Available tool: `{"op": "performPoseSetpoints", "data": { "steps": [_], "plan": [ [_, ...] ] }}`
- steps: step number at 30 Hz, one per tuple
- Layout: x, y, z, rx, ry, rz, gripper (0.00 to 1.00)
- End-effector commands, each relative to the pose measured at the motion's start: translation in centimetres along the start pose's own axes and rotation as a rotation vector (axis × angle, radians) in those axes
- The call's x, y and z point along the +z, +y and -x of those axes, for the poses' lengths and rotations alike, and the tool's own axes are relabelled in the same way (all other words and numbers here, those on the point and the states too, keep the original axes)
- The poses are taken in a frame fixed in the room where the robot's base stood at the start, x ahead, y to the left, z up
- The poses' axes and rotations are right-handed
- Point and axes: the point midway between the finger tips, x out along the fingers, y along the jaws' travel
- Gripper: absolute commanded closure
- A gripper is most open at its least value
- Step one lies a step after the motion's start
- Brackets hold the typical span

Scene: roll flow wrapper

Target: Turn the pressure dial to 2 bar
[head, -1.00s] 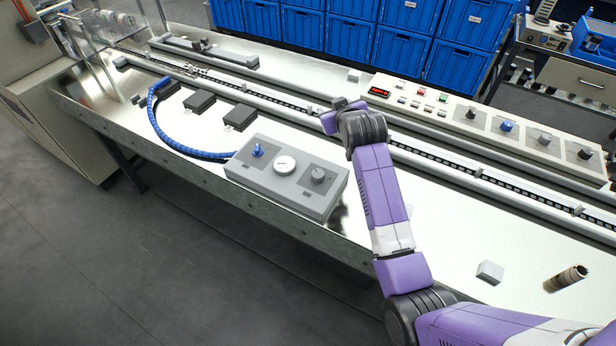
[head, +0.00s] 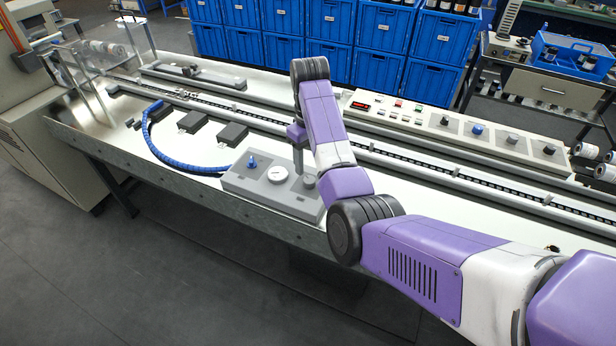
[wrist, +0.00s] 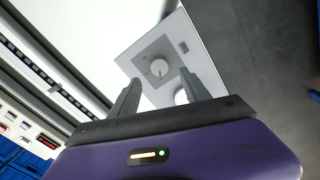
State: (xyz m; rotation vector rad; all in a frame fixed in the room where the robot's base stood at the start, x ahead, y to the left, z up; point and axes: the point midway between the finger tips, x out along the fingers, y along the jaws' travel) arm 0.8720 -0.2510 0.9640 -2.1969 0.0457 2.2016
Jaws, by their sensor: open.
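A grey box (head: 240,186) lies on the steel bench, with a blue knob (head: 252,162) at its left, a round white gauge (head: 277,175) in the middle and a grey dial knob (head: 309,181) at its right. In the wrist view the grey dial knob (wrist: 160,68) sits on a dark square plate, with a thin pointer line on it. The gauge is partly hidden there by the right finger. My gripper (wrist: 160,78) is open and empty, its fingers pointing at the box with the knob showing between the tips. Its gap to the knob is unclear. Scale markings are too small to read.
A blue hose (head: 160,150) runs from the box's left end. Several black boxes (head: 193,121) lie behind it. A rail conveyor (head: 400,160) and a control panel (head: 440,127) with more knobs and a red display lie beyond. Blue crates (head: 327,65) stand behind the bench.

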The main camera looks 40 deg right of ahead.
Motion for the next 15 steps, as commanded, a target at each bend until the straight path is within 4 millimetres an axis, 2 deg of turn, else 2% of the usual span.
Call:
{"op": "performPoseSetpoints", "data": {
  "steps": [9,15],
  "plan": [
    [0.1,0.0,-4.8,-0.001,-0.001,-0.001,0.45],
    [0.0,0.0,-6.3,0.001,0.002,-0.002,0.45]
  ]
}}
